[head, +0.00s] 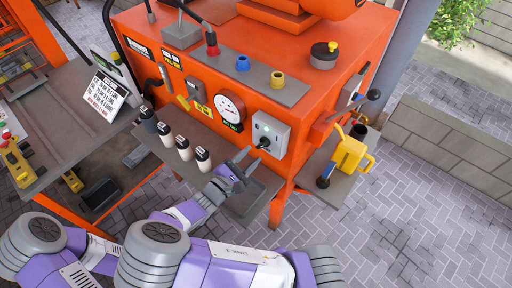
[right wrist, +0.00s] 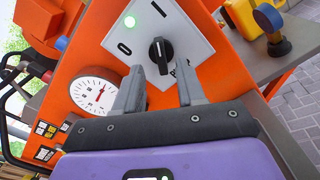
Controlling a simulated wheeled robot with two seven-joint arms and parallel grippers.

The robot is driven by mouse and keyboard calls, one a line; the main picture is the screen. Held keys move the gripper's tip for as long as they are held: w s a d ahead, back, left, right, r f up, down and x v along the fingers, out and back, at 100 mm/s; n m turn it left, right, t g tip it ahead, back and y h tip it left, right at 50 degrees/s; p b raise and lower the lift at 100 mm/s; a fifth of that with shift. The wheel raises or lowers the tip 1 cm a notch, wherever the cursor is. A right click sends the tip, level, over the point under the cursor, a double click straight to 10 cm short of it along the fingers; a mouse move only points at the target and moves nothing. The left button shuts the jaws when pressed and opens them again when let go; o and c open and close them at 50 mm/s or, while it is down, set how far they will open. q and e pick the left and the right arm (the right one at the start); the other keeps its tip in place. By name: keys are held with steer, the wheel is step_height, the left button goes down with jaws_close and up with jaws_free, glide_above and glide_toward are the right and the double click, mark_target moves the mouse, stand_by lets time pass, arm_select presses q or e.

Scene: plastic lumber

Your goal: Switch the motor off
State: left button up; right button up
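The motor switch is a grey box (head: 270,134) on the front of the orange machine. The knob's white line points roughly towards the I mark. My right gripper (head: 240,163) is in front of the box, just below and left of the knob. In the right wrist view its two grey fingers (right wrist: 161,86) are apart and empty, with the knob beyond the gap between their tips. My left gripper is not in view.
A round gauge (head: 230,108) sits left of the switch. A grey shelf (head: 235,205) with several white-and-black bottles (head: 184,148) runs below. A yellow can (head: 350,153) stands on a side shelf at right. A side table (head: 65,115) stands at left.

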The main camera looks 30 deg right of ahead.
mark_target(260, 147)
steer(key=shift+x, duration=2.1)
jaws_close()
